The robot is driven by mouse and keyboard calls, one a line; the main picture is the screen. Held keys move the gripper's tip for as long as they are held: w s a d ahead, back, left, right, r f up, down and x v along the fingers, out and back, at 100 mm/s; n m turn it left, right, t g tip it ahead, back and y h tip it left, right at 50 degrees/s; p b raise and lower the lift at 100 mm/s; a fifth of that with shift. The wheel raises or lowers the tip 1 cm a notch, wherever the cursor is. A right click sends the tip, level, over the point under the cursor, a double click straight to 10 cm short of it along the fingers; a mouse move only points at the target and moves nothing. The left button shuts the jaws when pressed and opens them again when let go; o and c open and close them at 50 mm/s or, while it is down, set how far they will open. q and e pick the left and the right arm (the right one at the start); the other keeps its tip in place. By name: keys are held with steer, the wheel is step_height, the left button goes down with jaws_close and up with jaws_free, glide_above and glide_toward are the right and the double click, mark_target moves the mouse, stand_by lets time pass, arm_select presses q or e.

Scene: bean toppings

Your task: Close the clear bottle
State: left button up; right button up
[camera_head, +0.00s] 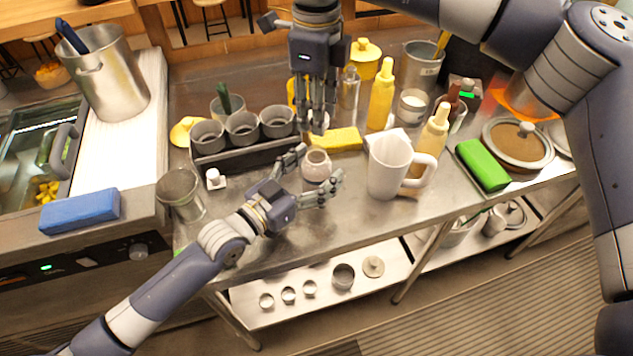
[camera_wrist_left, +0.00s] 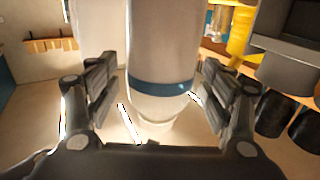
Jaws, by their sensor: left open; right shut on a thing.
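A pale, translucent bottle with a round top (camera_head: 317,165), apparently the clear bottle, stands on the steel counter between the fingers of my left gripper (camera_head: 318,177). In the left wrist view a whitish cylinder with a dark blue band (camera_wrist_left: 160,50) fills the space between the fingers of my left gripper (camera_wrist_left: 150,98). Those fingers are spread, with gaps on both sides. My right gripper (camera_head: 317,122) points down just above and behind the bottle, apart from it. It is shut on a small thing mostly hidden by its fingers. Another see-through bottle (camera_head: 348,90) stands behind it.
A white mug (camera_head: 387,170) stands close right of the bottle. A yellow sponge (camera_head: 338,139) lies behind it. A rack of grey cups (camera_head: 240,152) is to the left, with a small white capped item (camera_head: 215,178). Sauce bottles (camera_head: 381,97) crowd the right. The front counter strip is clear.

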arm_select(q)
steer(key=shift+c, duration=0.3)
steer(key=c, duration=1.6)
steer(key=shift+o, duration=0.2)
arm_select(e)
steer(key=shift+f, duration=2.5)
steer(key=shift+f, duration=0.1)
steer(key=shift+f, duration=0.8)
steer(key=shift+f, duration=0.55)
